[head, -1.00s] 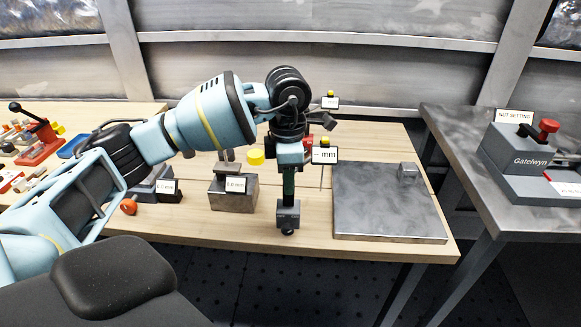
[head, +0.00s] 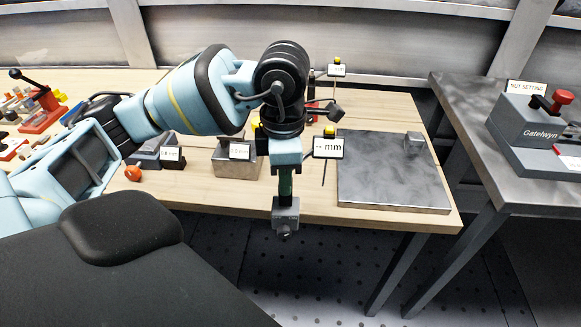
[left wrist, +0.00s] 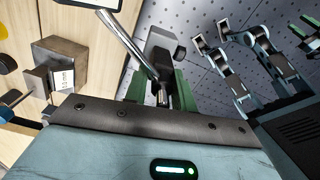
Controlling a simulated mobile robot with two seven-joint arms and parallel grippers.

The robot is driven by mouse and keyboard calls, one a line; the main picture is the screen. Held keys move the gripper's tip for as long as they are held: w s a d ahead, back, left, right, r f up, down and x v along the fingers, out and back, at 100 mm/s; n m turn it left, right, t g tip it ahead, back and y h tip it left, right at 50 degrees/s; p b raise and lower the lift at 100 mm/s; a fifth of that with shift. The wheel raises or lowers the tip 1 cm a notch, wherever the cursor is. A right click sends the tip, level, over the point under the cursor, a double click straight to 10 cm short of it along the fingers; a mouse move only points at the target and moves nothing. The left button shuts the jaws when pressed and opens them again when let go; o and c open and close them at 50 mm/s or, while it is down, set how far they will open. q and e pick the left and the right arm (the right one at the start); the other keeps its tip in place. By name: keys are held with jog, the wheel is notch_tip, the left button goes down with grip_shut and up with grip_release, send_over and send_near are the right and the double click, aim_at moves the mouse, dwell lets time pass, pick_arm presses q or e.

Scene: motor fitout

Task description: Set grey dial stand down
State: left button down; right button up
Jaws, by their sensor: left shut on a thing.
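My left gripper (head: 285,190) points down and is shut on the grey dial stand (head: 286,214). The stand's grey block shows below the green fingers, overlapping the wooden table's front edge in the head view. A thin rod and a small "mm" display (head: 328,146) show just right of the gripper; I cannot tell how they join the stand. In the left wrist view the grey stand (left wrist: 160,45) sits between the green fingers with a shiny rod beside it. Pale-blue arm parts and green finger pieces, perhaps my right gripper (left wrist: 306,27), show at the upper right edge.
A flat steel plate (head: 390,180) lies at the table's right end with a small grey block (head: 413,143) on it. Labelled grey blocks (head: 236,163) stand left of the gripper, near an orange knob (head: 133,173). A separate metal bench (head: 470,120) stands right across a gap.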

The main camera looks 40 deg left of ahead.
aim_at(291, 221)
pick_arm(q)
jog(key=m, duration=0.2)
jog(key=d+f+m, duration=0.1)
jog(key=m, duration=0.1)
jog(key=s+m, duration=0.1)
jog(key=m, duration=0.1)
jog(key=shift+d+f+m, duration=0.25)
jog(key=shift+f+m, duration=0.05)
jog(key=shift+f, duration=0.05)
jog(key=m, duration=0.2)
jog(key=s+d+f+m, duration=0.1)
jog(key=m, duration=0.1)
jog(key=f+m, duration=0.1)
jog(key=m, duration=0.2)
jog(key=shift+s+d, duration=0.15)
jog(key=shift+d, duration=0.15)
jog(key=m, duration=0.3)
jog(key=s+d+f+m, duration=0.1)
jog(key=shift+m, duration=0.3)
jog(key=m, duration=0.2)
jog(key=s+d+f+m, duration=0.1)
jog(key=m, duration=0.2)
jog(key=f+m, duration=0.1)
jog(key=m, duration=0.2)
jog(key=shift+s+d, duration=0.3)
jog(key=shift+s, duration=0.1)
jog(key=shift+d, duration=0.1)
